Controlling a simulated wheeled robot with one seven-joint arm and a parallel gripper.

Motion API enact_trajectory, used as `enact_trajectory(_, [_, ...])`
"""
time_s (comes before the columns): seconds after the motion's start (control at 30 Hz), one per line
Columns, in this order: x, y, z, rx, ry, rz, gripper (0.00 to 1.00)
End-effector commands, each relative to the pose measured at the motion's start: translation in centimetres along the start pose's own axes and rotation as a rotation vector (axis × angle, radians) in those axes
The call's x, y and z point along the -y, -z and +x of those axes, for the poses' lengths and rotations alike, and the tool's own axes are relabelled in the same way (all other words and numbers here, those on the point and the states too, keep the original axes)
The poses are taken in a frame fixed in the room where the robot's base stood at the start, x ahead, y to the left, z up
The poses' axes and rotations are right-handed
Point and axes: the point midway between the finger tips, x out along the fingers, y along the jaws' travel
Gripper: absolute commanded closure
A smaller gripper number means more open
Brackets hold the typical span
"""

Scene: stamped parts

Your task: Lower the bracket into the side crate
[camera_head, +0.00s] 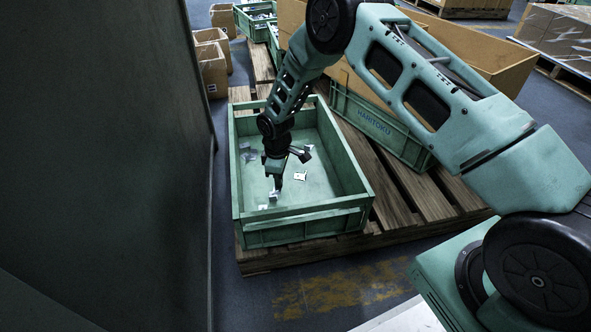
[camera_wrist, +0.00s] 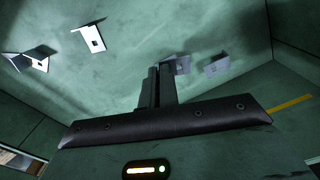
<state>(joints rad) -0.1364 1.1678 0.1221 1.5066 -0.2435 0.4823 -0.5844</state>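The side crate (camera_head: 308,216) is a green open-topped box on the pallet. My gripper (camera_head: 277,187) points down inside it, low over the floor and left of the middle. Its fingers (camera_wrist: 157,84) are close together in the wrist view. A small grey metal bracket (camera_wrist: 181,65) shows at the fingertips and looks pinched there, partly hidden by them. In the head view this bracket (camera_head: 273,195) is a small pale shape just below the fingertips. Whether it touches the crate floor I cannot tell.
Several other brackets lie on the crate floor, such as one with a dark hole (camera_wrist: 90,39), a bent one (camera_wrist: 27,60) and one close to the right (camera_wrist: 215,65). A second green crate (camera_head: 375,125) and a cardboard box (camera_head: 470,50) stand beside it.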

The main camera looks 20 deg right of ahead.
Motion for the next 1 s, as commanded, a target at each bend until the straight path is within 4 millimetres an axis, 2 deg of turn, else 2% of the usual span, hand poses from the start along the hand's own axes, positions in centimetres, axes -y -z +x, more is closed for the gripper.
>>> enact_trajectory(1.0, [0.0, 0.0, 1.5, 0.0, 0.0, 0.0, 1.0])
